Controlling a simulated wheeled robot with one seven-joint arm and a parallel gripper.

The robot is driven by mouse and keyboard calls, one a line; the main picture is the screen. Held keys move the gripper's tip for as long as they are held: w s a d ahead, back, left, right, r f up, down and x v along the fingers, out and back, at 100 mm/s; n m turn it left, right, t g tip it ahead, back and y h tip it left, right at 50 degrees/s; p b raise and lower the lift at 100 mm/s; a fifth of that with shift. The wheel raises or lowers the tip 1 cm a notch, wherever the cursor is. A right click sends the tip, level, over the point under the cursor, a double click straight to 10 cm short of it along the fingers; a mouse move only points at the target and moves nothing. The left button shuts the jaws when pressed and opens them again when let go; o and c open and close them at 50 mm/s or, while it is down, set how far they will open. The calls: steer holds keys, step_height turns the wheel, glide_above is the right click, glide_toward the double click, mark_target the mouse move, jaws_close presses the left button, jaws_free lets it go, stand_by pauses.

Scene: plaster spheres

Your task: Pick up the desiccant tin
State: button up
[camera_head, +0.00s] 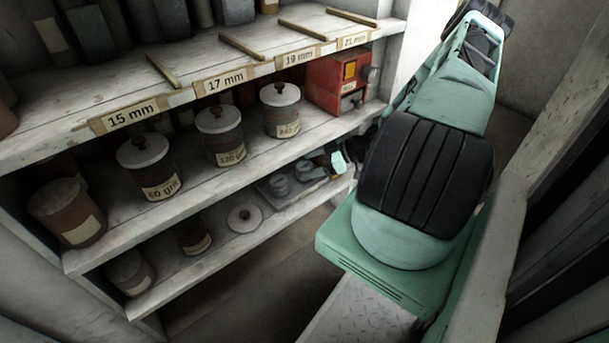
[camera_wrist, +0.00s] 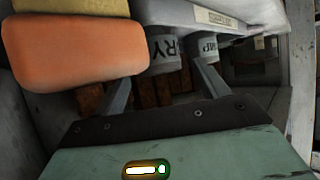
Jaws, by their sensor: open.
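No tin in view has a readable desiccant label, so I cannot tell which one it is. In the wrist view, a pale container (camera_wrist: 165,46) shows the letters "RY", and a second one (camera_wrist: 205,47) beside it shows "MP". Both are partly hidden. My gripper (camera_wrist: 163,82) is open, its two fingers apart below these containers, with nothing seen held. In the head view, my gripper (camera_head: 343,161) is small and mostly hidden by my arm, near the right end of the lower shelf. A small dark tin with a label (camera_head: 194,238) and a grey tin (camera_head: 130,270) stand on that shelf.
Lidded grit tins (camera_head: 149,166) and a red box (camera_head: 338,82) stand on the middle shelf (camera_head: 250,150). A loose lid (camera_head: 244,217) and a grey tray (camera_head: 291,183) lie on the lower shelf. An orange block (camera_wrist: 75,50) fills the wrist view's upper left.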

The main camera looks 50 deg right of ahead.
steer(key=shift+x, duration=1.3)
steer(key=c, duration=1.1)
